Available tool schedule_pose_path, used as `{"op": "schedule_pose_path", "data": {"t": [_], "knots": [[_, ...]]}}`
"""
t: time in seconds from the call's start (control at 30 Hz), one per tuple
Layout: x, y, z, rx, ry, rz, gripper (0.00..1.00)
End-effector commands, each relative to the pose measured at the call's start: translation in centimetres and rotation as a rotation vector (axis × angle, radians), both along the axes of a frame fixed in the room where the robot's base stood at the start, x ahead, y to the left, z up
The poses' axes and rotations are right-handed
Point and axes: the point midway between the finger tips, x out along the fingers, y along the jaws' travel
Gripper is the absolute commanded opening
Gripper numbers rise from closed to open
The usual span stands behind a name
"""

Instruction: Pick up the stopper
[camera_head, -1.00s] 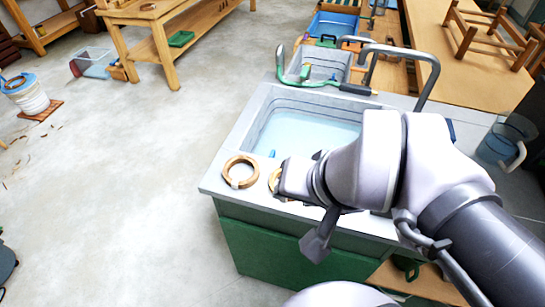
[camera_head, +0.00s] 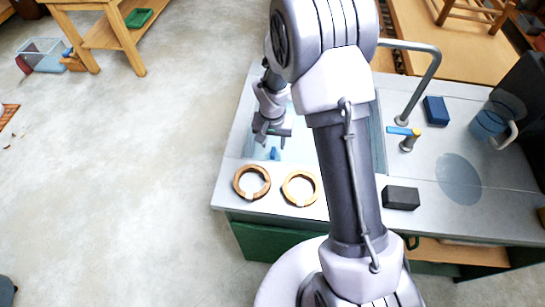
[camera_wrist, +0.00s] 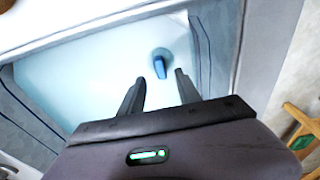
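The stopper (camera_head: 274,153) looks like a small blue upright tab in the water-filled basin, near its front left. In the wrist view the stopper (camera_wrist: 160,64) shows a blue tab on a darker round base under pale water. My gripper (camera_head: 270,132) hangs over the left part of the basin, just behind the stopper in the head view. In the wrist view my gripper (camera_wrist: 161,76) is open and empty, and the stopper appears between and beyond its two fingertips. The height gap between them is hard to tell. My arm hides much of the basin.
A black block (camera_head: 401,198), a blue block (camera_head: 436,110), a short post with a blue bar (camera_head: 409,141) and a blue mug (camera_head: 489,122) stand to the right. The grey tap (camera_head: 424,80) rises behind.

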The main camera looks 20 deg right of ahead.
Motion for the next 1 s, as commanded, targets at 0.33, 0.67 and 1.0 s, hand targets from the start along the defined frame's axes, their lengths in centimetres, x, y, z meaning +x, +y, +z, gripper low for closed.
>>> {"op": "schedule_pose_path", "data": {"t": [0.33,0.67,1.0], "knots": [[0.3,0.0,-5.1,0.000,0.001,0.001,0.40],[0.6,-0.1,-6.5,0.000,-0.001,0.000,0.34],[0.6,-0.1,-6.4,0.001,-0.001,0.000,0.00]]}}
